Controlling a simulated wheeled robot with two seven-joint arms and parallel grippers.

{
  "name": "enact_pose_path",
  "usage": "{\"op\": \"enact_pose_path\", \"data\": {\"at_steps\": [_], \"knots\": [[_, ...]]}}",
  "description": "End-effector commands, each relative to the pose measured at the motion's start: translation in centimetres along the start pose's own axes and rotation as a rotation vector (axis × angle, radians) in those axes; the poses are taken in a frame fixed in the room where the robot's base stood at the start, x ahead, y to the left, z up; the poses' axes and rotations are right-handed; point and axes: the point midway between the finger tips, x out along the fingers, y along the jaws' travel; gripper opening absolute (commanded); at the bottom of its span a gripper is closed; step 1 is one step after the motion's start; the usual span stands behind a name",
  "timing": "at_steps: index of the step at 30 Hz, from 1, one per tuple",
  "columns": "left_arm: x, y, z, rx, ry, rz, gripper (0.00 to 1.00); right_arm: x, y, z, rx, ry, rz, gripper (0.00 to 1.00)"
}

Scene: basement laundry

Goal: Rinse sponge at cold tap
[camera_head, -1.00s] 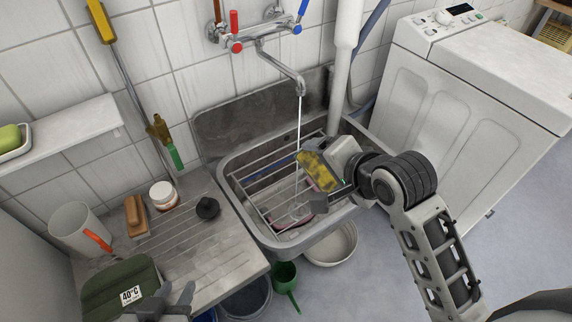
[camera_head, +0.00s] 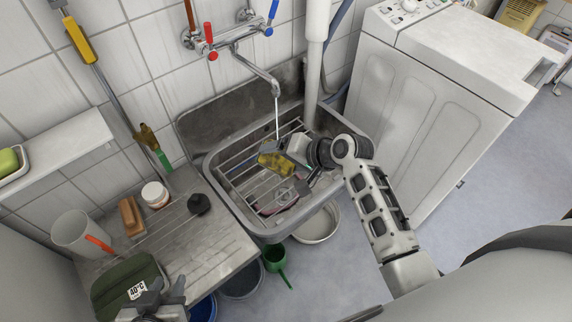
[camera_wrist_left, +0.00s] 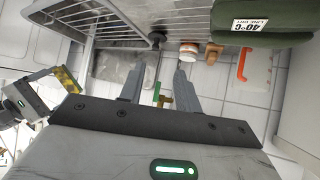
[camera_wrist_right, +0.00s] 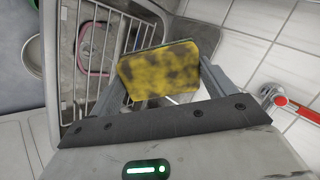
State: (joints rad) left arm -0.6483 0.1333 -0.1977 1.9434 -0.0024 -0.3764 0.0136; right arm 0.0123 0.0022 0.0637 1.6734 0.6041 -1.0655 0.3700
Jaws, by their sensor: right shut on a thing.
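A yellow sponge with dark stains (camera_head: 274,161) is held over the sink by my right gripper (camera_head: 284,152); the right wrist view shows the sponge (camera_wrist_right: 158,70) between the two fingers. The wall tap (camera_head: 258,68) has a red handle (camera_head: 208,34) and a blue handle (camera_head: 272,13). A thin water stream (camera_head: 277,118) falls from its spout and ends at the sponge's upper edge in the head view; I cannot tell whether it strikes the sponge or passes behind. My left gripper (camera_wrist_left: 157,82) is open and empty, low at the left near the green bag.
The sink (camera_head: 222,192) has a wire rack (camera_head: 240,180) with a pink item below. The washing machine (camera_head: 420,110) stands right.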

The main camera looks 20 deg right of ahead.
Motion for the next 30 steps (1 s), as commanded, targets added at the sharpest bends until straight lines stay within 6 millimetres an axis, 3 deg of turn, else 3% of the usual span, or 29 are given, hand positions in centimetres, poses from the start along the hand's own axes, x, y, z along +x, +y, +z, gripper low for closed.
{"op": "enact_pose_path", "data": {"at_steps": [17,30], "knots": [[2.3,0.8,1.9,-0.004,0.023,0.026,0.33,3.8,0.5,-4.7,-0.001,0.002,-0.001,0.61],[2.3,1.0,2.0,-0.003,0.030,0.036,0.33,5.6,0.3,-7.7,0.000,0.000,0.000,0.61]]}}
